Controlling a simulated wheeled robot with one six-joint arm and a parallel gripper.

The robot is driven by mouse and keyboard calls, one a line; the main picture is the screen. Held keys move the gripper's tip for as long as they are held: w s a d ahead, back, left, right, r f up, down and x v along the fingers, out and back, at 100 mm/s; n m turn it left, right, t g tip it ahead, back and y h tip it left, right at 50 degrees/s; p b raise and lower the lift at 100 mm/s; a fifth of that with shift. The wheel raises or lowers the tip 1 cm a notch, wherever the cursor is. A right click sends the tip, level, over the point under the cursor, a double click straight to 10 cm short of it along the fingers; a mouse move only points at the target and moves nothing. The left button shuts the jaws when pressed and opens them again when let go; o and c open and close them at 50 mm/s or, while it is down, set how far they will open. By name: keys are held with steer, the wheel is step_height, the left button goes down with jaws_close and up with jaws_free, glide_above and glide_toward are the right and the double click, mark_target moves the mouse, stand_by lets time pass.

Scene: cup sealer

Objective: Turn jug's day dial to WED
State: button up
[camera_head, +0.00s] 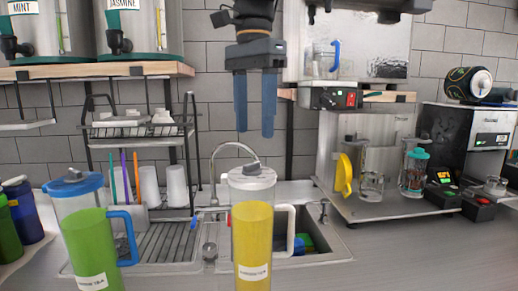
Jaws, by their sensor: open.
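A jug of yellow liquid (252,235) stands upright on the counter at the lower middle, with a white lid, a white handle at its right and a small label. A small grey part (252,169) sits on top of its lid; I cannot tell whether it is the day dial, and no day letters are readable. A jug of green liquid (90,245) with a blue lid and blue handle stands at the left; its lid top is also too small to read. My gripper (255,132) points down above the yellow jug, blue fingers apart, empty and not touching it.
A sink (310,250) with a curved faucet (228,150) lies behind the yellow jug. A drying rack (140,135) with cups stands at the left. A shelf (385,205) holds glassware at the right. The right front counter is clear.

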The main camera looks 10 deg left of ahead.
mark_target(255, 163)
steer(key=shift+w, duration=0.25)
steer(key=shift+a+f, duration=0.15)
steer(key=shift+f, duration=0.15)
steer(key=shift+w+f+p, duration=0.1)
steer(key=shift+f+p, duration=0.85)
steer(key=shift+f, duration=2.55)
steer(key=c, duration=1)
